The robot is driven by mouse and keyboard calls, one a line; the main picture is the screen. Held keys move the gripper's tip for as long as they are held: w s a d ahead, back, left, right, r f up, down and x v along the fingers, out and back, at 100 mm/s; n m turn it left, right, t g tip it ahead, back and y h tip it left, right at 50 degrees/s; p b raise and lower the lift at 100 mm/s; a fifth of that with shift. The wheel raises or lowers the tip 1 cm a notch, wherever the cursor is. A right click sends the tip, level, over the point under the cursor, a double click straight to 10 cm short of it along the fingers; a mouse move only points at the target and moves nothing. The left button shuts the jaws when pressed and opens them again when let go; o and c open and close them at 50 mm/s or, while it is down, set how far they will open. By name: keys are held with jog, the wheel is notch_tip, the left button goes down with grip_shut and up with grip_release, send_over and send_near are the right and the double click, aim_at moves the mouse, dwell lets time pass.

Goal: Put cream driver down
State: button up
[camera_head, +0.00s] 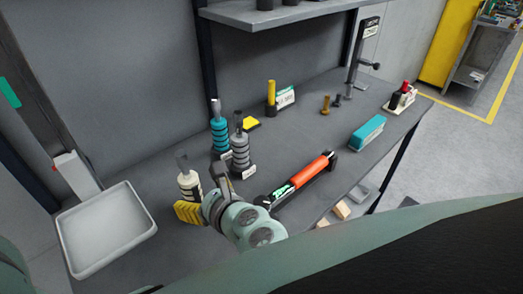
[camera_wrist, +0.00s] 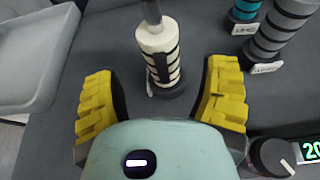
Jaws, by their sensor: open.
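The cream driver (camera_head: 189,184) stands upright on the grey workbench, left of the teal and grey drivers. In the wrist view the cream driver (camera_wrist: 159,56) has dark bands, a metal shank pointing up and a dark base at its foot. My gripper (camera_wrist: 161,95) is open, with its yellow ridged fingers apart, one on each side of the line to the driver. The driver is just beyond the fingertips and no finger touches it. In the head view my gripper (camera_head: 188,212) is in front of the driver and hides its foot.
A teal driver (camera_head: 219,131) and a grey driver (camera_head: 240,152) stand to the right. A white tray (camera_head: 106,228) is at left. A red-orange tool (camera_head: 312,174) lies at right, near a teal box (camera_head: 367,133). A shelf (camera_head: 285,14) hangs above the back.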

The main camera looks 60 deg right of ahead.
jog(key=shift+v, duration=2.9)
jog(key=shift+f, duration=0.1)
